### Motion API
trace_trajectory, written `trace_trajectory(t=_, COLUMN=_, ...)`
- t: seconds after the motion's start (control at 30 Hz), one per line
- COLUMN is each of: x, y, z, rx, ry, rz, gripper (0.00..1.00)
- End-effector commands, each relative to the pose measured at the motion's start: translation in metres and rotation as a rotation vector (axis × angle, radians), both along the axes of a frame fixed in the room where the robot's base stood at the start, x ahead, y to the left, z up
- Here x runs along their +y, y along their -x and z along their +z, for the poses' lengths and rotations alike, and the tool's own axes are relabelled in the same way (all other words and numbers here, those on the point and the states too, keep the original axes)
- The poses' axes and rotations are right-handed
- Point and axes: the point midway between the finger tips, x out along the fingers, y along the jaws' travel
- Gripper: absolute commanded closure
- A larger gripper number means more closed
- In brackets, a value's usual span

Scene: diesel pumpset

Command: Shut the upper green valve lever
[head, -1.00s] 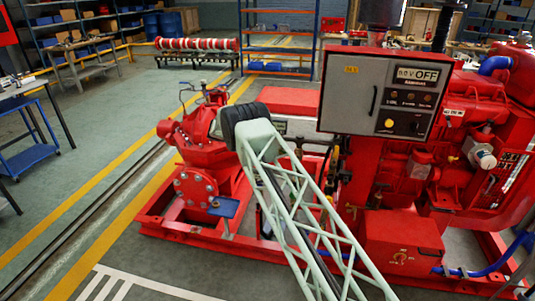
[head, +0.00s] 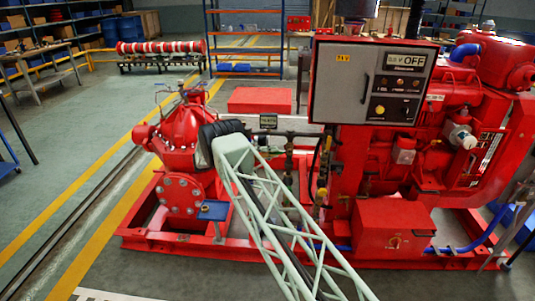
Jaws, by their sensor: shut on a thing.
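My arm, a pale green lattice boom, reaches up from the bottom of the head view to a dark joint beside the red pump (head: 185,130). My gripper is not visible; whatever lies past the dark joint is hidden. I cannot make out a green valve lever. Thin pipes and small fittings (head: 289,150) run between the pump and the red engine (head: 400,160), partly behind my arm. A small yellow handle (head: 322,193) shows on the pipework left of the engine.
A grey control box (head: 368,82) with a display reading OFF stands above the pipework. A red base frame (head: 165,243) carries the pumpset. A red box (head: 392,226) sits low at right. Floor at left is open, with yellow lines and a rail groove.

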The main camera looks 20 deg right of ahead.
Motion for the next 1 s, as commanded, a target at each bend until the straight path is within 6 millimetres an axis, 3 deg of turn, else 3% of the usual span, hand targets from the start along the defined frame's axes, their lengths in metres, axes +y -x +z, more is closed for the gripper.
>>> trace_trajectory(t=0.43, x=-0.002, y=0.0022, z=-0.0028, rx=0.007, ry=0.007, rz=-0.001, gripper=1.0)
trace_trajectory(t=0.47, x=-0.0021, y=0.0022, z=-0.0028, rx=0.007, ry=0.007, rz=-0.001, gripper=0.88)
trace_trajectory(t=0.6, x=-0.0021, y=0.002, z=-0.0023, rx=0.006, ry=0.007, rz=-0.001, gripper=0.76)
trace_trajectory(t=1.0, x=-0.0007, y=0.0013, z=-0.0012, rx=0.005, ry=0.008, rz=0.0, gripper=0.75)
